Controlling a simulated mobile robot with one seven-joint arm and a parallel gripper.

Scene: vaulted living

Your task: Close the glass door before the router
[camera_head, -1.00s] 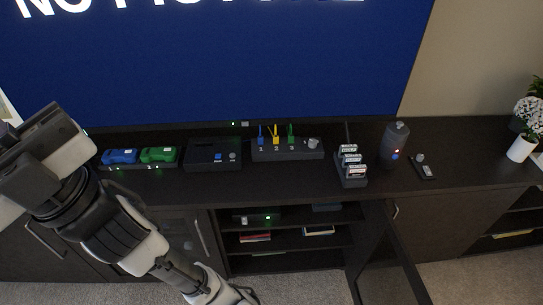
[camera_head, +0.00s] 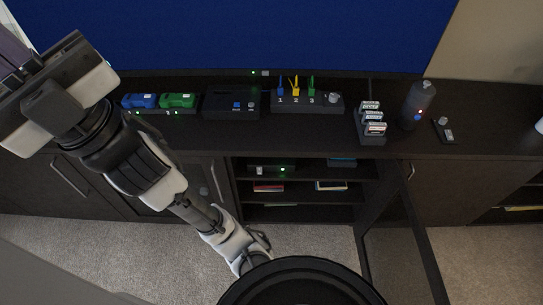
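The glass door (camera_head: 392,260) of the middle cabinet stands open, swung out toward me on the right side of the opening. It has a dark frame around a see-through pane. The router (camera_head: 270,170), a dark box with a green light, sits on the upper shelf inside the open compartment. My arm reaches from the upper left down to the lower middle. My gripper (camera_head: 250,253) seems to be at its lower end, left of the door and apart from it. Its fingers are small and partly hidden behind a black round part, so I cannot tell their opening.
The dark cabinet top (camera_head: 310,138) holds blue and green blocks, a switch box with coloured cables (camera_head: 305,101), stacked labelled items (camera_head: 371,124) and a grey cylinder (camera_head: 417,104). Books lie on the shelves. Carpet (camera_head: 310,235) is clear before the opening.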

